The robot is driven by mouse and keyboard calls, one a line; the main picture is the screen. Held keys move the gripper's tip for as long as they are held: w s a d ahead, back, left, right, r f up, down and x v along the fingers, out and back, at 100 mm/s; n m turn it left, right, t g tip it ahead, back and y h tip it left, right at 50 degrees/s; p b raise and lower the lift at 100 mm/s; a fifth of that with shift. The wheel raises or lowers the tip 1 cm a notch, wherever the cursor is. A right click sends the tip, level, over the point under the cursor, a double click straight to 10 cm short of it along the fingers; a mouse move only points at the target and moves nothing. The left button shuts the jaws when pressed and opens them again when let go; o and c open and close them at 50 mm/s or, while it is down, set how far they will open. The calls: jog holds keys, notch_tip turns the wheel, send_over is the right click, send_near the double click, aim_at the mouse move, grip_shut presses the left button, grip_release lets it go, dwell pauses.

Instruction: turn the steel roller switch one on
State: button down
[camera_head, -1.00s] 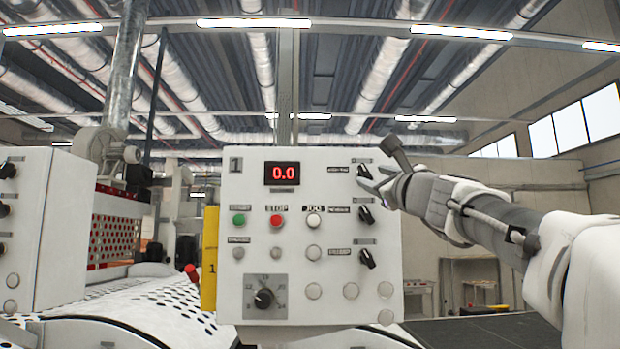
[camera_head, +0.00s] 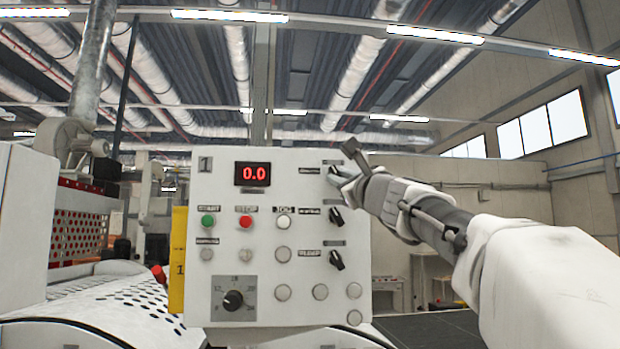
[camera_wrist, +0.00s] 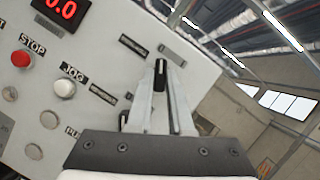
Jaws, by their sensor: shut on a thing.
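The white control panel (camera_head: 225,265) marked 1 fills the middle of the head view. Three black selector switches run down its right side: the top switch (camera_head: 333,171), the middle switch (camera_head: 336,215) and the bottom switch (camera_head: 336,260). Their labels are too blurred to read. My gripper (camera_head: 342,180) reaches the top switch from the right. In the wrist view, my gripper (camera_wrist: 166,85) has its fingers closed on the top switch's black knob (camera_wrist: 160,75). The knob stands roughly along the fingers, partly hidden by them.
The red display (camera_head: 252,173) reads 0.0. Below it are a green start button (camera_head: 208,221), a red stop button (camera_head: 245,222) and a white jog button (camera_head: 284,221). A round dial (camera_head: 233,300) sits at lower left.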

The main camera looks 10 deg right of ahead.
jog(key=shift+f+m+b, duration=0.1)
jog(key=shift+m+b, duration=0.3)
jog(key=shift+m, duration=0.1)
jog(key=shift+a+m+t+h+b, duration=0.2)
jog(key=shift+m+h+b, duration=0.8)
jog(key=shift+m, duration=0.8)
jog(key=shift+a+m+t+h+b, duration=0.1)
jog(key=shift+m+t+h+b, duration=0.2)
jog(key=shift+m+h+b, duration=1.1)
jog(key=shift+m+y+p, duration=0.3)
jog(key=shift+m+p, duration=0.2)
jog(key=shift+m, duration=0.1)
jog(key=shift+d+m+h, duration=0.1)
jog(key=shift+m+h, duration=0.5)
jog(key=shift+m, duration=0.1)
jog(key=shift+m+b, duration=0.4)
jog(key=shift+m, duration=0.1)
jog(key=shift+a+m+g+h+b, duration=0.2)
jog(key=shift+m+h, duration=0.75)
jog(key=shift+m, duration=0.65)
jog(key=shift+a+m+g+h+b, duration=0.1)
jog(key=shift+m+g+h+b, duration=0.2)
jog(key=shift+m+h, duration=1)
jog(key=shift+m+y, duration=0.35)
jog(key=shift+m, duration=0.15)
